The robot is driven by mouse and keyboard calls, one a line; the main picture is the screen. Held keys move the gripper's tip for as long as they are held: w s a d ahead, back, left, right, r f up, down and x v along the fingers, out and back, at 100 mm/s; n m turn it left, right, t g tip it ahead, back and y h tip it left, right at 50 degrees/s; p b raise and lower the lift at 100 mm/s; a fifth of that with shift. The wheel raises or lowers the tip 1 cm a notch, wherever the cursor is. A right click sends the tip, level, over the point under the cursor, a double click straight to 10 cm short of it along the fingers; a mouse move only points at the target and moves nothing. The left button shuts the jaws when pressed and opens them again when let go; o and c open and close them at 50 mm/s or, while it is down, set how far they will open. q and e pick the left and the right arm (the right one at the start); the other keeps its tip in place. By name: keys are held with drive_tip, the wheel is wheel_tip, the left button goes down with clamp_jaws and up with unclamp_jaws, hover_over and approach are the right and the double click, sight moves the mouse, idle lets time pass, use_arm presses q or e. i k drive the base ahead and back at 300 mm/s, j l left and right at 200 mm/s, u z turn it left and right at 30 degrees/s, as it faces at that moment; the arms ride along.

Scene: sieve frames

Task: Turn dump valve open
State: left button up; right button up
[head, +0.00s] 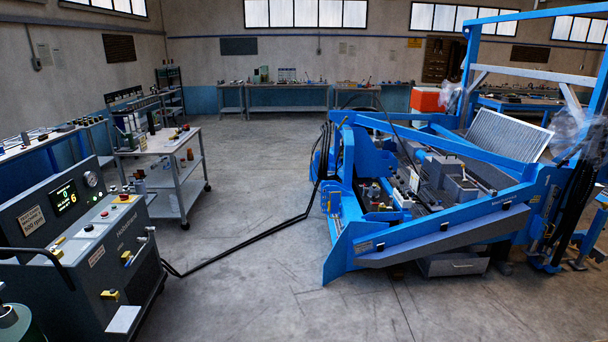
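A dark grey hydraulic console (78,285) stands at the lower left, with a lit display (64,197) and a round gauge (90,179) on its sloped panel. Yellow valve handles sit on its front face, an upper one (127,256) and a lower one (111,295). The labels are too small to read, so I cannot tell which is the dump valve or whether it is open. A red knob (123,197) is on the console top. Neither of my grippers is in view.
Black hoses (250,235) run across the floor from the console to a large blue machine frame (440,235) at the right. A wheeled cart (180,172) stands behind the console. A dark green round object (10,320) is at the lower left corner. The middle floor (265,290) is otherwise clear.

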sight(52, 249)
drive_tip(key=i, duration=2.25)
drive_tip(key=i+j+u, duration=0.2)
drive_tip(key=i, duration=0.35)
drive_tip(key=i+l+u, duration=0.1)
drive_tip(key=i+u, duration=0.15)
drive_tip(key=i, duration=0.25)
drive_tip(key=i+l+u, duration=0.2)
drive_tip(key=i, duration=0.35)
drive_tip(key=i+l+u, duration=0.1)
drive_tip(key=i+u, duration=0.15)
drive_tip(key=i, duration=0.3)
drive_tip(key=i+z, duration=0.25)
drive_tip(key=i, duration=0.25)
drive_tip(key=i+j+z, duration=0.1)
drive_tip(key=i+z, duration=0.15)
drive_tip(key=i, duration=0.2)
drive_tip(key=i+j+z, duration=0.25)
drive_tip(key=i, duration=0.25)
